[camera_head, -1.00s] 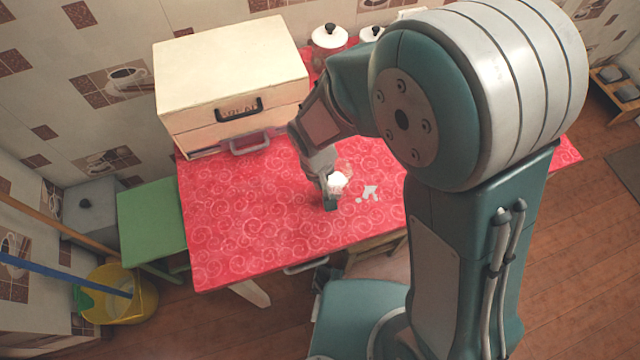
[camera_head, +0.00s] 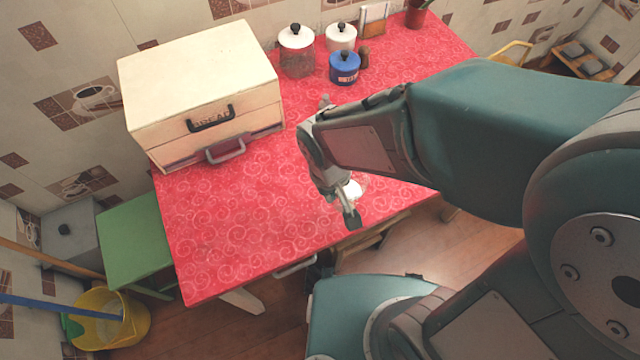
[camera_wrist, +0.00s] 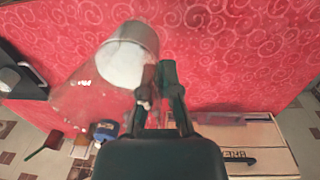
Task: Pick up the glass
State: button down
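The glass is clear, with something white low inside it. In the head view the glass (camera_head: 353,188) shows as a small white patch with a clear part beside it, mostly hidden by my gripper. In the wrist view the glass (camera_wrist: 122,62) is large and lies at upper left, against the fingers, its clear wall spreading toward the lower left. My gripper (camera_wrist: 158,72) has its fingertips close together at the glass's wall and appears shut on it. In the head view my gripper (camera_head: 345,212) is over the front part of the red table. The glass's height above the cloth cannot be told.
A cream bread box (camera_head: 195,80) stands on the red cloth (camera_head: 225,225) at left. White-lidded jars (camera_head: 296,45) and a blue pot (camera_head: 344,68) stand at the back. A green stool (camera_head: 145,235) and yellow bucket (camera_head: 120,318) are left of the table. The table's front left is clear.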

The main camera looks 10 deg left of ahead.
aim_at(352, 205)
jog(key=shift+s+d+r, duration=0.35)
jog(key=shift+s+d, duration=0.1)
jog(key=shift+d, duration=0.15)
jog(key=shift+s+d+r, duration=0.35)
jog(key=shift+s+d, duration=0.15)
jog(key=shift+d, duration=0.15)
jog(key=shift+s+d+r, duration=0.35)
jog(key=shift+s+d, duration=0.1)
jog(key=shift+d, duration=0.15)
dwell(1.8)
